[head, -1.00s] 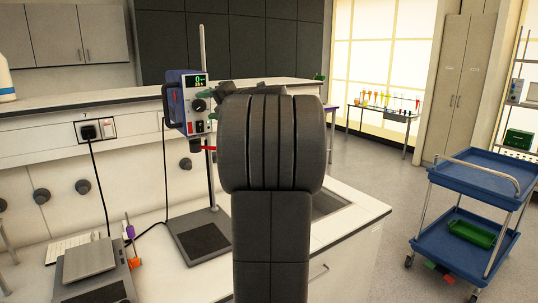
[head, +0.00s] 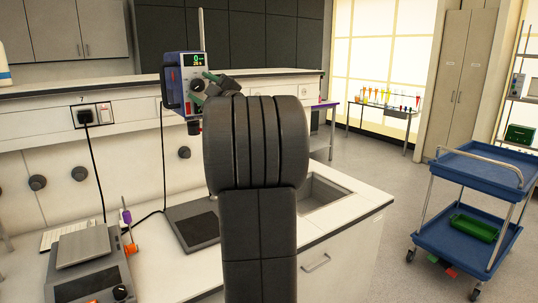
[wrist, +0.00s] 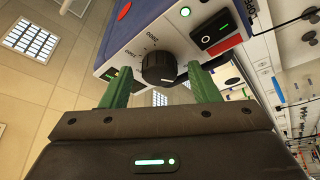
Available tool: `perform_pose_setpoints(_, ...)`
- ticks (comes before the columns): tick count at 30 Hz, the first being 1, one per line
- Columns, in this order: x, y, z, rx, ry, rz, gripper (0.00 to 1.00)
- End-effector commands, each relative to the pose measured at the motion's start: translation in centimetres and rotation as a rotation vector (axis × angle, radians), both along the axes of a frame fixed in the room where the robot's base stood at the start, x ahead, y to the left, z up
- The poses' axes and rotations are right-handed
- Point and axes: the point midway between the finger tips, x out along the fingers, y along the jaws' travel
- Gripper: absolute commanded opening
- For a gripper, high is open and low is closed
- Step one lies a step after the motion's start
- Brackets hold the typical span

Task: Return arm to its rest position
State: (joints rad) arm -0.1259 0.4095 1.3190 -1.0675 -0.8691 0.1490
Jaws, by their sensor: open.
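My arm (head: 257,150) stands upright in the middle of the head view, its dark bulky joint hiding part of the bench behind. My gripper (head: 203,86) shows above and left of that joint, with green fingers in front of the blue and white overhead stirrer (head: 172,85). The stirrer's panel (wrist: 180,38), with a black knob and a power switch, fills the view just beyond the fingertips. I cannot tell whether a finger touches it.
A sink (head: 323,192) is right of my arm. A blue cart (head: 470,235) stands at the right. Open floor lies between bench and cart.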

Motion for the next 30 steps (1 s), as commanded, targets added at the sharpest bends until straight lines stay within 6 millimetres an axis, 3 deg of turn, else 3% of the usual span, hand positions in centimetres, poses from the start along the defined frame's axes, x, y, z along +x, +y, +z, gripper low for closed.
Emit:
perform_pose_setpoints(15, -0.30, 0.44, -0.12, 0.427, 0.288, 0.002, 0.55)
perform_pose_setpoints(30, -0.28, 0.38, -0.18, 0.536, 0.362, 0.000, 0.55)
